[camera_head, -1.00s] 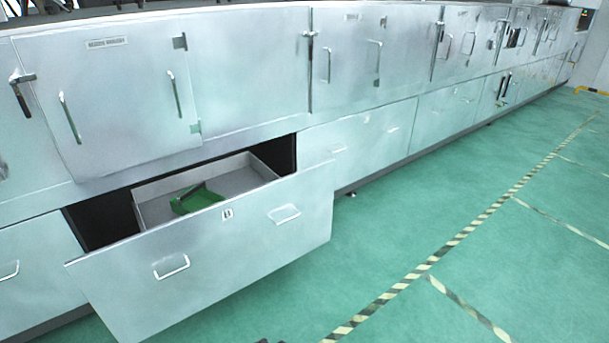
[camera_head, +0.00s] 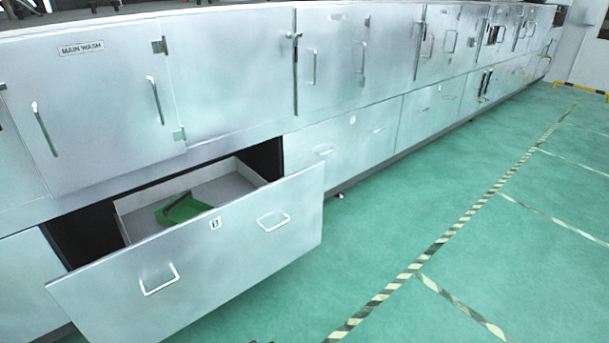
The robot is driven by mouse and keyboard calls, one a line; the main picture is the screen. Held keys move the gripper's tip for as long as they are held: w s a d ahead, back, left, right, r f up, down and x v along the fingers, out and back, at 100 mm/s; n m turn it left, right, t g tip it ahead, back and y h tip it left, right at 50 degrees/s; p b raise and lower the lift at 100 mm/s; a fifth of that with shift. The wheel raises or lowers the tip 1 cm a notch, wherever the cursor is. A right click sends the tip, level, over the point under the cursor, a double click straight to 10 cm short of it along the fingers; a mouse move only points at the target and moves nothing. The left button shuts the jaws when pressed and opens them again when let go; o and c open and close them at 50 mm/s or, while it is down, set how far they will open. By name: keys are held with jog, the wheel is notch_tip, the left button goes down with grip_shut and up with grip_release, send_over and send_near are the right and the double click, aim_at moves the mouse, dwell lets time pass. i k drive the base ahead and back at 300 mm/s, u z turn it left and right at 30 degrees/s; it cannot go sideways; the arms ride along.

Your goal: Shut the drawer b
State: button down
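Drawer b (camera_head: 215,262) is pulled out from the lower row of the long metal cabinet. My gripper is not clearly visible; only a tiny dark shape shows at the bottom edge, too little to identify.
The cabinet (camera_head: 240,75) runs back to the right, its other lower drawers flush. A door marked MAIN WASH (camera_head: 95,110) is above the open drawer. Green floor (camera_head: 400,215) lies clear to the right, crossed by a striped line (camera_head: 440,242).

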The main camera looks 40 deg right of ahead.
aim_at(150, 288)
jog(key=i, duration=0.85)
jog(key=u, duration=0.05)
